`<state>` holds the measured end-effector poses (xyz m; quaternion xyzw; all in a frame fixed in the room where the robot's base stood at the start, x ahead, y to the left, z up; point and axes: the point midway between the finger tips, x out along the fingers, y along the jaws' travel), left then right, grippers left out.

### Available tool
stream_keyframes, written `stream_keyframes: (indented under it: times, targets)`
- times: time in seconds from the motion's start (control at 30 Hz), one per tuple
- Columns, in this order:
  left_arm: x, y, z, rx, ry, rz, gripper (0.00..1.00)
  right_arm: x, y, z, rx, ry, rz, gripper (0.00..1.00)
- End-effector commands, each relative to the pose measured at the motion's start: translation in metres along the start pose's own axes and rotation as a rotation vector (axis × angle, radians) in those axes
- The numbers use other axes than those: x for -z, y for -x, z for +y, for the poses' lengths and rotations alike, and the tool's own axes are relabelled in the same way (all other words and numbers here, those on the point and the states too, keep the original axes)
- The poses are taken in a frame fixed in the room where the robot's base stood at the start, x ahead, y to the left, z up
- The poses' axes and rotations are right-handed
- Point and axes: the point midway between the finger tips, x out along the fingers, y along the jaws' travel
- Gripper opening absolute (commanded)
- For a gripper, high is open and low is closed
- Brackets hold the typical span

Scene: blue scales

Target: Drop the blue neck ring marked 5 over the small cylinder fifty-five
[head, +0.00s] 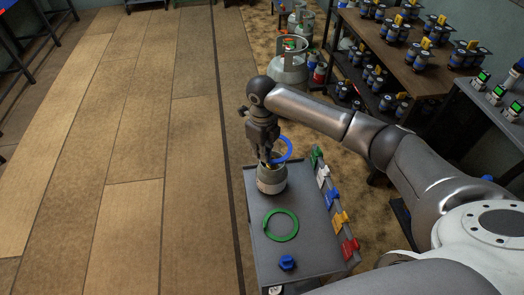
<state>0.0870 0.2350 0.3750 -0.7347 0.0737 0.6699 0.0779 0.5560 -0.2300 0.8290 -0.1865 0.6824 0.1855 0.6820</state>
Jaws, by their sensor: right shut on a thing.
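The blue neck ring (290,148) is gripped by my right gripper (268,160); its marking is too small to read. The ring looks tilted and shows mostly to the right of the fingers. My right gripper points down over a small grey-white cylinder (271,184) standing upright at the far part of a grey table top (310,252). The fingers hide part of the cylinder's top and part of the ring. The ring appears at or above the cylinder's top; I cannot tell whether they touch. My left gripper is not in view.
A green ring (281,240) lies on the table nearer me, with a blue object (287,263) close to the front. Several coloured tags, including a red one (349,249), line the right edge. Larger gas cylinders (288,68) stand on the floor behind. Wooden floor (130,150) at left is clear.

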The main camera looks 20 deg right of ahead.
Motion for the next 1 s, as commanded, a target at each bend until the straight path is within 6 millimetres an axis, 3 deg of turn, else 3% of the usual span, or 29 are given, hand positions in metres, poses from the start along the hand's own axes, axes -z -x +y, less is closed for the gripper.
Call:
stream_keyframes:
  times: [1.0]
  targets:
    - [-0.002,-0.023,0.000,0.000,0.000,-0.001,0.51,0.000,-0.026,-0.001,0.001,0.000,-0.001,0.00]
